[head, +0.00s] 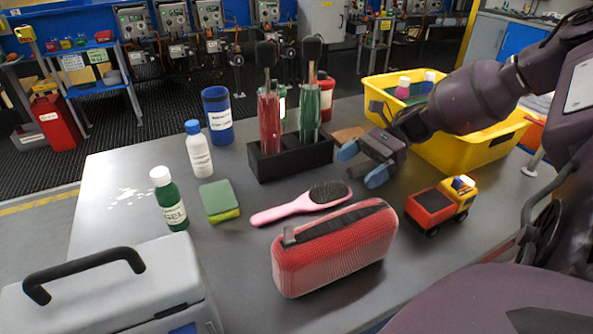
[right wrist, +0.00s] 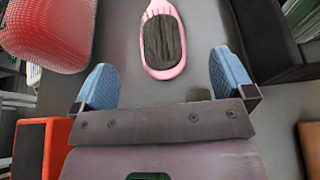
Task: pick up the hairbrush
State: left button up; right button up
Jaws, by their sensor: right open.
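The pink hairbrush (head: 302,203) lies on the grey table, its dark bristle pad facing up and its handle pointing left. It also shows in the right wrist view (right wrist: 161,72), at the top middle, beyond the fingertips. My right gripper (head: 363,165) is open and empty, to the right of the hairbrush's head and apart from it. In the right wrist view its two blue fingers (right wrist: 162,84) are spread wide, with the brush head lying ahead between their lines. My left gripper is not in view.
A red pouch (head: 335,252) lies just in front of the hairbrush. A black holder (head: 290,160) with red and green bottles stands behind it. A toy truck (head: 440,205) and a yellow bin (head: 450,150) are to the right. A green sponge (head: 219,200) lies left.

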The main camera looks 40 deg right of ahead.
aim_at(342, 181)
jog(key=shift+f+b+x, duration=0.2)
jog(key=shift+b+x, duration=0.4)
jog(key=shift+x, duration=0.9)
jog(key=shift+w+a+f+b, duration=0.2)
jog(key=shift+a+f+b, duration=0.5)
jog(key=shift+a, duration=0.2)
jog(key=shift+b+x, duration=0.3)
jog(key=shift+x, duration=0.6)
jog(key=shift+w+a+r, duration=0.15)
jog(key=shift+a, duration=0.05)
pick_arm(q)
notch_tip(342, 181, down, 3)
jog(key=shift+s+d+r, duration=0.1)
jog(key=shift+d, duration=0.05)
pick_arm(e)
jog(key=shift+r, duration=0.1)
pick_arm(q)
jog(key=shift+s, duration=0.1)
pick_arm(e)
jog(key=shift+c, duration=0.2)
jog(key=shift+c, duration=1.1)
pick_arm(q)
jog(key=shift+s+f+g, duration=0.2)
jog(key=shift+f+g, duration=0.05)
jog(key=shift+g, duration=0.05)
pick_arm(e)
jog(key=c, duration=0.8)
